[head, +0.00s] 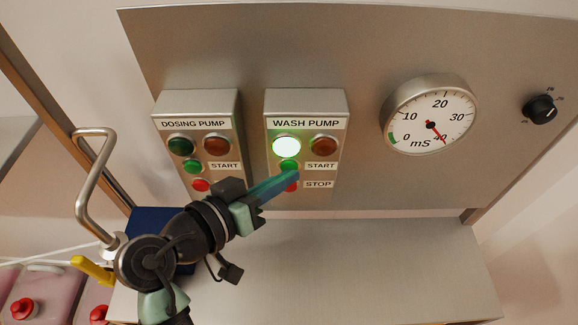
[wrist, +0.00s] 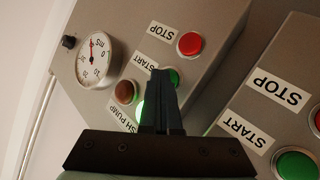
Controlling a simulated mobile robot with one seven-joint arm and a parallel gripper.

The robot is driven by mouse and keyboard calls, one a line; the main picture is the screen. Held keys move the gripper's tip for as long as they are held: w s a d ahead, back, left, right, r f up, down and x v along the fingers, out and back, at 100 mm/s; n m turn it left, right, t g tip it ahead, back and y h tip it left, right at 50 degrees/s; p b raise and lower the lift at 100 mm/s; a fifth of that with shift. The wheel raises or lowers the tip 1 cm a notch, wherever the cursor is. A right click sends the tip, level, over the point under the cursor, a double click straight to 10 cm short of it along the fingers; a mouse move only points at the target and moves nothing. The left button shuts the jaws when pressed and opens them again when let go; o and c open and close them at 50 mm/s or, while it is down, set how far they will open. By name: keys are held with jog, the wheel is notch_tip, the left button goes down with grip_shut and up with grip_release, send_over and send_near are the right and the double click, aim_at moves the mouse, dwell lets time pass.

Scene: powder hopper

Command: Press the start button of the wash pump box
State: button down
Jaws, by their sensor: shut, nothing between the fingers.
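The wash pump box (head: 334,150) is a grey box on the steel panel. Its green lamp (head: 286,146) is brightly lit; its red-brown lamp (head: 323,145) is dark. The green start button (head: 289,165) is below the lit lamp, with the red stop button (head: 292,187) under it, partly hidden by my fingers. My gripper (head: 296,174) is shut and empty, its tips at the start button. In the wrist view the tips overlap the edge of the green start button (wrist: 174,76); the red stop button (wrist: 190,43) is clear of them. I cannot tell whether the tips touch the button.
The dosing pump box (head: 196,103), with its own green and red buttons, stands left of the wash pump box. A round gauge (head: 430,115) and a black knob (head: 540,109) are to the right. A bent metal handle (head: 90,185) is at the left. The steel surface below is clear on the right.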

jog(key=shift+s, duration=0.8)
jog(key=s, duration=0.5)
dwell(1.0)
